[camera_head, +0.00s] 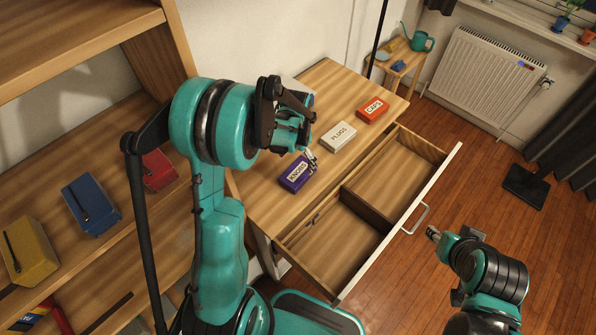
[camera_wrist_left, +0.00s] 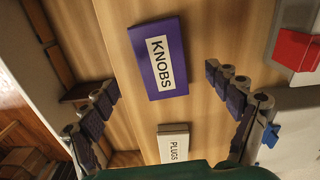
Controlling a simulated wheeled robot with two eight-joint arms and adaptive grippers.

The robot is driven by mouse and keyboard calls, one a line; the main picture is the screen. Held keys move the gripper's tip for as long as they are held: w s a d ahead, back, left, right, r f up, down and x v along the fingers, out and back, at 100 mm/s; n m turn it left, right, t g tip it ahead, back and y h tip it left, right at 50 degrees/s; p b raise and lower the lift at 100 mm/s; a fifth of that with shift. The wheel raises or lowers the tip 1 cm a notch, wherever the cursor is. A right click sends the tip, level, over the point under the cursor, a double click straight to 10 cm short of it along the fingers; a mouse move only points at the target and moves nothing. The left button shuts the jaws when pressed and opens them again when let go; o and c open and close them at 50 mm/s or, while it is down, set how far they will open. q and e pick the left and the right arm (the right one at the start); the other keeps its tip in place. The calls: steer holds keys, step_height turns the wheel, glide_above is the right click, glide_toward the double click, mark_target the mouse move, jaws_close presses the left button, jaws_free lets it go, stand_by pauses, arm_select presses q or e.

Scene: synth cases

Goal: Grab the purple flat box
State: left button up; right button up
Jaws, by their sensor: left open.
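The purple flat box (camera_head: 297,174), labelled KNOBS, lies flat on the wooden desk top close to the open drawer. In the left wrist view the purple box (camera_wrist_left: 158,58) is in full sight beyond and between the spread fingers. My left gripper (camera_head: 305,148) is open and empty, above the desk close to the purple box; its fingers (camera_wrist_left: 163,80) do not enclose the box. My right gripper (camera_head: 434,234) is at the lower right, over the floor and away from the desk; its jaws are too small to read.
A white PLUGS box (camera_head: 338,137) and a red CAPS box (camera_head: 372,109) lie in line with the purple box. The open drawer (camera_head: 384,218) has empty compartments. A shelf (camera_head: 95,150) with blue, yellow and red boxes stands at the left. Bare floor lies right of the drawer.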

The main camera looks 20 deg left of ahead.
mark_target(298, 172)
arm_select(q)
steer(key=f, duration=0.2)
steer(key=f+b, duration=0.1)
steer(key=f, duration=0.2)
steer(key=w+f+b, duration=0.1)
steer(key=f, duration=0.2)
steer(key=shift+d, duration=0.1)
steer(key=shift+r, duration=0.1)
steer(key=c, duration=1.3)
